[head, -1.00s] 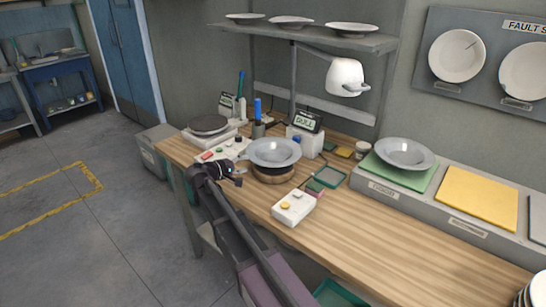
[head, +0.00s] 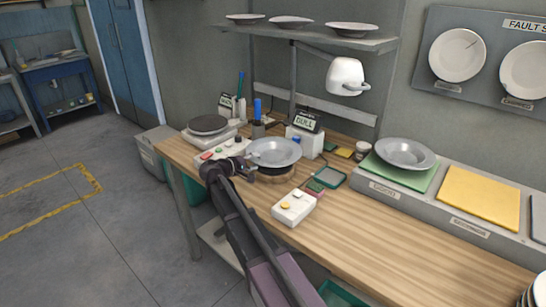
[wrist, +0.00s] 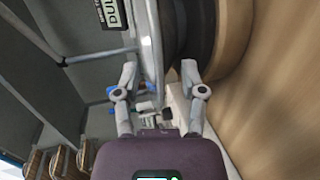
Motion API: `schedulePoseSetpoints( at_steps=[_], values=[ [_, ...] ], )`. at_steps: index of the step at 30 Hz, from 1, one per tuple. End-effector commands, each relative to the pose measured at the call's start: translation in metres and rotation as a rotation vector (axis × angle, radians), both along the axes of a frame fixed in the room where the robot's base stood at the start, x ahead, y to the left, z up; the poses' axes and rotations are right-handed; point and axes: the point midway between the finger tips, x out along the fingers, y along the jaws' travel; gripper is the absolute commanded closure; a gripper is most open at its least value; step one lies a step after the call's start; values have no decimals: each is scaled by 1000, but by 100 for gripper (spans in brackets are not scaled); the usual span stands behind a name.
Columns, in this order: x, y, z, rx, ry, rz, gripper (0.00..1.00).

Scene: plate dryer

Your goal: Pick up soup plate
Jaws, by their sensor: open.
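My gripper (head: 252,166) is at the plate's near left rim. In the wrist view my gripper (wrist: 160,72) is open, with one finger on each side of the rim's line. I cannot tell whether either finger touches the plate. A second grey soup plate (head: 405,152) lies on a green mat (head: 400,176) to the right.
A white box with buttons (head: 293,208) stands right of my arm. A display unit reading DULL (head: 305,138) is behind the plate, and a scale (head: 208,129) is to the left. A lamp (head: 346,77) hangs above. The bench's front right (head: 400,245) is clear.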

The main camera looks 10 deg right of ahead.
Motion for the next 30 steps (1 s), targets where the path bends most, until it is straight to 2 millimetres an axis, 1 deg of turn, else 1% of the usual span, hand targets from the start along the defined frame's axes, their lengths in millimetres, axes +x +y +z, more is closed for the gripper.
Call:
schedulePoseSetpoints(
  at_steps=[9,10,11,12,15,30],
  values=[
    [0,0,0,0,0,0,46],
    [0,0,0,0,0,0,52],
    [0,0,0,0,0,0,61],
    [0,0,0,0,0,0,73],
    [0,0,0,0,0,0,100],
    [0,0,1,-1,0,-1,100]
  ],
)
